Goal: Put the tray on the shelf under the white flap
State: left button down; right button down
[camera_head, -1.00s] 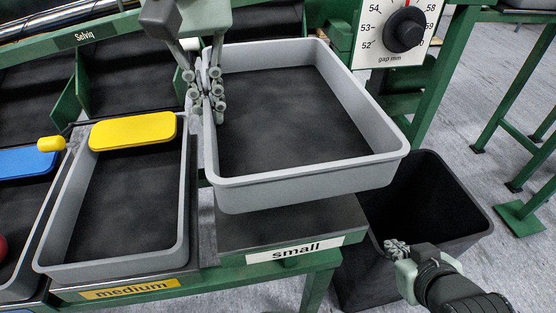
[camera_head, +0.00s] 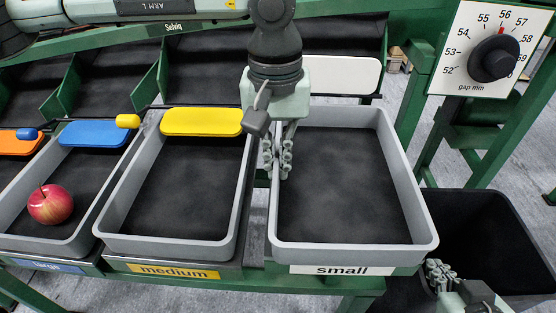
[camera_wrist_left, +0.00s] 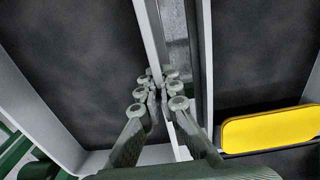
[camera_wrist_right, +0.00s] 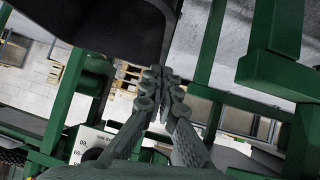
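The tray (camera_head: 353,247), grey with a dark floor and empty, is at the small shelf (camera_head: 405,270), above the "small" label. It looks level; I cannot tell whether it rests fully on the shelf. The white flap (camera_head: 345,76) stands just behind the tray's back wall. My left gripper (camera_head: 277,160) is shut on the tray's left wall; in the left wrist view its fingers (camera_wrist_left: 160,92) pinch the tray's wall (camera_wrist_left: 152,40) from both sides. My right gripper (camera_head: 440,272) is shut and empty at the lower right, by the dark bin; its fingertips touch in the right wrist view (camera_wrist_right: 160,85).
The medium tray (camera_head: 165,247) under a yellow flap (camera_head: 201,122) stands close on the left. Farther left, another tray (camera_head: 40,243) under a blue flap (camera_head: 94,133) holds a red apple (camera_head: 50,204). A dark bin (camera_head: 505,200) and a gap dial (camera_head: 493,58) are on the right.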

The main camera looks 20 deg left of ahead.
pick_arm(q)
jog(key=shift+f, duration=0.15)
jog(key=c, duration=1.7)
grip_release()
pick_arm(e)
jog(key=shift+w+a+r+t, duration=0.4)
jog(key=shift+w+a+r, duration=0.1)
jog(key=shift+a+r, duration=0.25)
